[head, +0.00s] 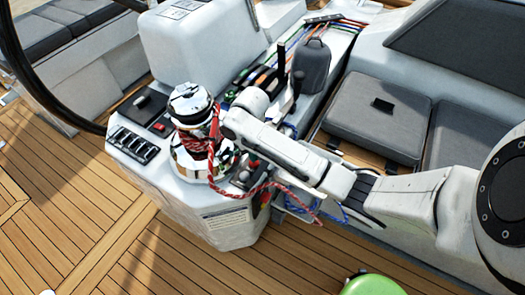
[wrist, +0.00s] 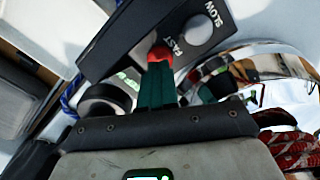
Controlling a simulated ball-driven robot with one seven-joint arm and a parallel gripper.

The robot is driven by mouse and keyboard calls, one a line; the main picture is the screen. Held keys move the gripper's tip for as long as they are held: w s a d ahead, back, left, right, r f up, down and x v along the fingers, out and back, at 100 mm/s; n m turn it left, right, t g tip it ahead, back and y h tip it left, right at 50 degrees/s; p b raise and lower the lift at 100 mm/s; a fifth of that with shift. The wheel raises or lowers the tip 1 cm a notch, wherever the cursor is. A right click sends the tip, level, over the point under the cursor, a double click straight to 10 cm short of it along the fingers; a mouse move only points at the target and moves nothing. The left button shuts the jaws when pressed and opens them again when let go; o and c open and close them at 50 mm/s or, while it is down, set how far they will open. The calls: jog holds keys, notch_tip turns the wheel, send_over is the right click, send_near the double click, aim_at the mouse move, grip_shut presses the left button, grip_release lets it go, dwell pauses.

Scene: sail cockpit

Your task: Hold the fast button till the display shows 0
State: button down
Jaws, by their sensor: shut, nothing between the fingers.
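In the wrist view, a black panel (wrist: 112,45) carries the words FAST and SLOW. A grey round button (wrist: 199,30) sits beside SLOW. A red rounded piece (wrist: 159,52) shows beside FAST, right at the fingertips. My gripper (wrist: 160,68) has its dark green fingers shut together, with the tips at this red piece. I cannot tell whether it is pressed in. Green lit marks (wrist: 127,76) show left of the fingers, partly covered; no figure is readable. In the head view, the control box (head: 243,176) is below my arm, with my fingers mostly hidden.
A chrome winch (head: 190,105) with red rope (head: 276,186) stands close beside the panel; the winch (wrist: 255,65) fills the right of the wrist view. A black lever (head: 298,85) stands behind my arm. Cushioned seats (head: 375,115) lie right. Open teak deck (head: 120,235) lies in front.

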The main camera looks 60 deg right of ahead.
jog(key=shift+f+b, duration=0.4)
jog(key=shift+f, duration=0.4)
jog(key=shift+f, duration=0.25)
jog(key=shift+r, duration=0.1)
dwell(1.8)
notch_tip(320, 180, up, 9)
jog(key=p, duration=1)
jog(key=shift+p, duration=0.4)
